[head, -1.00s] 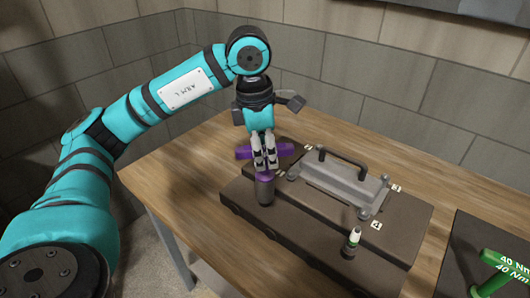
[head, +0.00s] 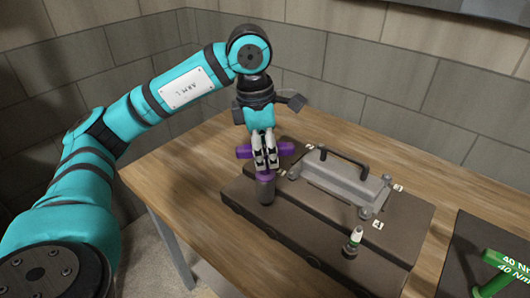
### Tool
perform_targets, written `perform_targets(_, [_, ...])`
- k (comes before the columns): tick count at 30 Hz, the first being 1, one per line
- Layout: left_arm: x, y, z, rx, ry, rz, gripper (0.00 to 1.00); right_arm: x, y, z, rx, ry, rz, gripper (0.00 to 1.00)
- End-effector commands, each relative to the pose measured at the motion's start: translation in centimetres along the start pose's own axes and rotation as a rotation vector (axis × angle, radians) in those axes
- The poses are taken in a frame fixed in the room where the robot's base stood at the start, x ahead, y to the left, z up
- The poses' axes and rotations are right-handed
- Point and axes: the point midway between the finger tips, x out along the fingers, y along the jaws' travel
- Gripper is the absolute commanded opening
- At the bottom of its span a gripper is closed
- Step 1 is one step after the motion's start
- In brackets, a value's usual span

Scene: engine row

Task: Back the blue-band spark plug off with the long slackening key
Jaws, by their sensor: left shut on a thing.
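My left gripper (head: 266,163) is shut on the purple T-handled key (head: 244,151), at the middle of its crossbar. The key stands upright, its dark grey socket (head: 265,190) down at the left end of the dark engine block (head: 300,222), near the label 3 (head: 282,173). No blue-band spark plug shows; whatever is under the socket is hidden. A white plug with a green band (head: 355,237) stands at the front right of the block, near the label 4 (head: 377,225). My right gripper is out of view.
A grey cover with a black handle (head: 340,183) stands on the block, right of the key. A green tool marked 40 Nm (head: 505,265) lies on a dark mat (head: 462,240) at the right. The wooden table (head: 185,165) is bare at the left.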

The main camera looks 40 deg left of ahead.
Motion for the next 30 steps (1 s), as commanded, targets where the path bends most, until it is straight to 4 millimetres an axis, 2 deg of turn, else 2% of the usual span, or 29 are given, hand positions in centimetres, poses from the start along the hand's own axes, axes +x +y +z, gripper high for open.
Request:
perform_targets(17, [-0.16, 0.18, 0.21, -0.03, -0.003, 0.007, 0.0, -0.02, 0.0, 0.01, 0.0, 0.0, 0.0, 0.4])
perform_targets(30, [-0.4, 0.13, 0.28, -0.67, -0.005, 0.083, 0.0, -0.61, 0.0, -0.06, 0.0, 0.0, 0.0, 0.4])
